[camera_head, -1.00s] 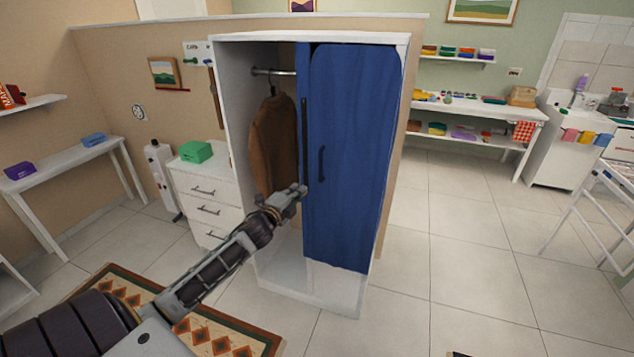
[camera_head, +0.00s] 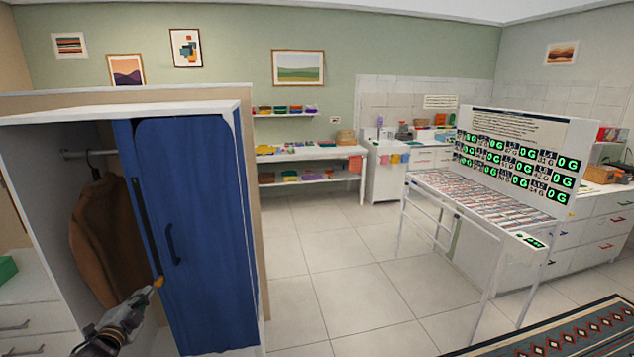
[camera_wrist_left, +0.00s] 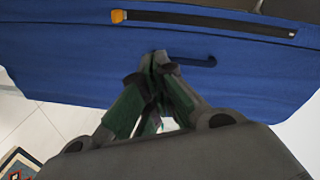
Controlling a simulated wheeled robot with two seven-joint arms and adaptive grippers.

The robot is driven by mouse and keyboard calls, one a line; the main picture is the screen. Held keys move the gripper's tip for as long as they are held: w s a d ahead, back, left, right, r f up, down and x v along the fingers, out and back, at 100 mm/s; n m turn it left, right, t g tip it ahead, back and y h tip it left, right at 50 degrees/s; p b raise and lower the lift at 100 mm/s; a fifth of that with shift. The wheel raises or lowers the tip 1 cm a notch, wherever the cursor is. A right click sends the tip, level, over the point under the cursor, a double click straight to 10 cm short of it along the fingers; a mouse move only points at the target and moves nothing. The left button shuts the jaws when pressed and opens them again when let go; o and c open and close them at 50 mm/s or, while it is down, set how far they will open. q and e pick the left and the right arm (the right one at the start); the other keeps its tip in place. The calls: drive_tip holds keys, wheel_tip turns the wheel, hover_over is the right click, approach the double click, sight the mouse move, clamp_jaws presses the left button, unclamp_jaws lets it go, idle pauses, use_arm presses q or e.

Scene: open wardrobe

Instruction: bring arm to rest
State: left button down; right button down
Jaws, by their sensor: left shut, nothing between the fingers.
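My left gripper (camera_head: 136,302) shows at the bottom left of the head view, in front of the open wardrobe (camera_head: 120,108). It is shut and empty. In the left wrist view its fingertips (camera_wrist_left: 154,62) meet in front of the blue wardrobe door (camera_wrist_left: 60,60); I cannot tell whether they touch it. The blue door (camera_head: 205,230) covers the right part of the wardrobe and has dark handles (camera_head: 170,244). A brown jacket (camera_head: 105,235) hangs from the rail (camera_head: 90,153) in the open left part. My right gripper is not in view.
A white stand with a panel of green readouts (camera_head: 515,150) is at the right. Shelves with coloured boxes (camera_head: 310,160) line the back wall. Drawers (camera_head: 30,315) stand left of the wardrobe. A patterned rug (camera_head: 570,330) lies at the lower right. The tiled floor between is clear.

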use_arm(q)
drive_tip(key=s+a+f+n+g+y, duration=0.1)
drive_tip(key=s+a+f+n+g, duration=0.2)
drive_tip(key=f, duration=0.8)
drive_tip(key=s+a+f+n+g, duration=0.1)
drive_tip(key=s+a+f+n, duration=0.3)
drive_tip(key=f, duration=0.7)
drive_tip(key=s+a+f+g+y, duration=0.1)
drive_tip(key=s+a+f+g, duration=0.3)
drive_tip(key=f, duration=0.6)
drive_tip(key=s+d+f+n+g, duration=0.1)
drive_tip(key=s+d+f, duration=0.3)
drive_tip(key=s+f, duration=0.7)
drive_tip(key=s+d+f+n+g+h, duration=0.1)
drive_tip(key=s+d+f+g, duration=0.1)
drive_tip(key=s+d+f, duration=0.35)
drive_tip(key=s+d+f+g, duration=0.1)
drive_tip(key=s+d+f, duration=0.1)
drive_tip(key=s+f, duration=0.6)
drive_tip(key=s+d+f+n+g+h, duration=0.1)
drive_tip(key=s+d+f+g, duration=0.1)
drive_tip(key=s+d+f, duration=0.45)
drive_tip(key=s+d+f+g+h, duration=0.1)
drive_tip(key=s+d+f+h, duration=0.1)
drive_tip(key=s+d, duration=1.1)
drive_tip(key=d+f, duration=0.1)
drive_tip(key=d, duration=0.3)
drive_tip(key=shift+s+g, duration=0.4)
drive_tip(key=shift+w, duration=0.1)
